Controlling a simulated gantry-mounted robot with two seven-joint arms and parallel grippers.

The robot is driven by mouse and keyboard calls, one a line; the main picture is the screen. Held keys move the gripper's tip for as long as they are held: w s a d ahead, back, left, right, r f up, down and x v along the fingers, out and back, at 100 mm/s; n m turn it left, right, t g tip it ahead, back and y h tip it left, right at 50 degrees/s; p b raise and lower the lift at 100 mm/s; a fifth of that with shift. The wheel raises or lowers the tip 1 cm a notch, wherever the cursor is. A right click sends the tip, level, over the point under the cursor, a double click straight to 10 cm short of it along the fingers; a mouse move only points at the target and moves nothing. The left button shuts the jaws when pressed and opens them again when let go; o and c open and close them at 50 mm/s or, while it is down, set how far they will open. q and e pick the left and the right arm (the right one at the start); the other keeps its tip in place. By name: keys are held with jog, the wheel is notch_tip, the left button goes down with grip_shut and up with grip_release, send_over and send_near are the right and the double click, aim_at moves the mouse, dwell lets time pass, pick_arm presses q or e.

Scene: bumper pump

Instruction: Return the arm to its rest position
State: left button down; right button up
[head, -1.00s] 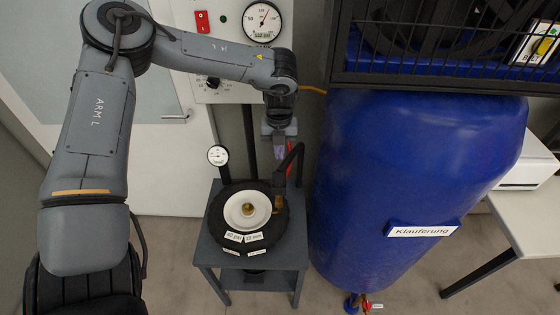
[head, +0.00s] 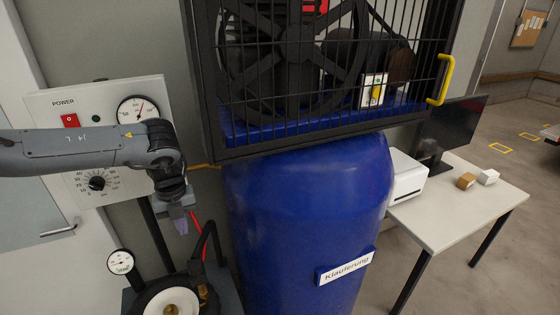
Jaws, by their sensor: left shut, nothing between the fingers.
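My left arm (head: 70,148) comes in from the left, in front of the lower part of the power panel (head: 60,105). My left gripper (head: 181,226) hangs down at the wrist's end, shut and empty. It is above and behind the wheel (head: 172,303) on the small dark stand, apart from it as far as I can tell. The fingertips are small in the picture. My right gripper is not in view.
A blue tank (head: 290,220) labelled Klauferung stands right of the gripper, with a black cage (head: 330,140) above it. A round gauge (head: 121,262) and a black hose (head: 208,240) are near the wheel. A white table (head: 450,215) stands at the right.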

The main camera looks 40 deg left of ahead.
pick_arm(q)
jog(key=s+d+f+n+h, duration=0.1)
jog(key=s+d+f+h, duration=0.4)
jog(key=f, duration=0.6)
jog(key=s+d+f+n+h, duration=0.25)
jog(key=s+d+f, duration=0.4)
jog(key=f, duration=0.45)
jog(key=w+d+f+n+t+h, duration=0.1)
jog(key=d+f+n+t, duration=0.2)
jog(key=d, duration=0.7)
jog(key=d+f+n+t, duration=0.2)
jog(key=d+f+t, duration=0.15)
jog(key=d, duration=0.65)
jog(key=w+d+r+n+t+y, duration=0.35)
jog(key=r+n+y, duration=0.2)
jog(key=n, duration=0.35)
jog(key=s+a+r+n+g+y+p, duration=0.1)
jog(key=s+a+n+g+y+p, duration=0.15)
jog(key=s+a+n+g, duration=0.4)
notch_tip(320, 180, up, 22)
jog(key=s+d+m+p, duration=0.1)
jog(key=s+m+p, duration=0.1)
jog(key=p, duration=1.9)
jog(key=shift+s+d, duration=0.15)
jog(key=shift+d, duration=0.1)
